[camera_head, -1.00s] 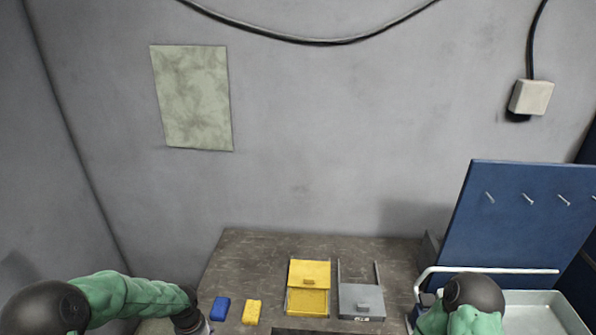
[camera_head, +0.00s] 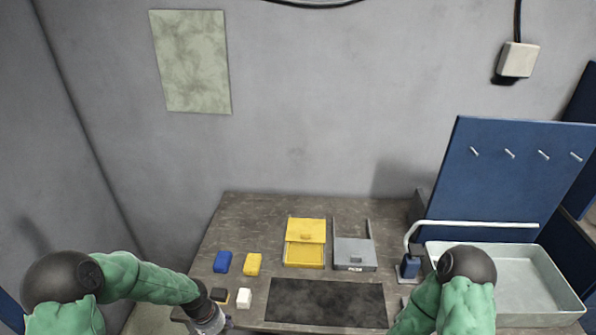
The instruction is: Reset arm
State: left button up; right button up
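My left arm comes in from the lower left, and its wrist ends at the table's front left corner. The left gripper's fingers cannot be made out there. My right arm is at the lower right, in front of the white tray, and its gripper is not visible. On the table (camera_head: 385,213) lie a blue block (camera_head: 222,262), a yellow block (camera_head: 252,264), a white block (camera_head: 244,298) and a dark block (camera_head: 219,295) close to my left wrist. A yellow bracket-like box (camera_head: 305,243) and a grey one (camera_head: 354,254) stand behind a dark mat (camera_head: 326,303).
A white tray (camera_head: 569,297) stands at the right, with a blue pegboard (camera_head: 500,190) behind it. A white bent pipe (camera_head: 480,224) rises from a blue base (camera_head: 409,266) beside the tray. The wall behind the table carries a greenish sheet (camera_head: 191,62).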

pick_arm(q)
jog(key=s+d+f+n+h+b, duration=0.1)
jog(key=s+d+f+b, duration=0.4)
jog(key=f, duration=0.5)
jog(key=s+d+f+n+h+b, duration=0.1)
jog(key=s+d+f+b, duration=0.4)
jog(key=s+d+f, duration=0.3)
notch_tip(320, 180, down, 3)
jog(key=shift+s+d+f+n, duration=0.15)
jog(key=shift+s+n, duration=0.25)
jog(key=shift+s, duration=0.6)
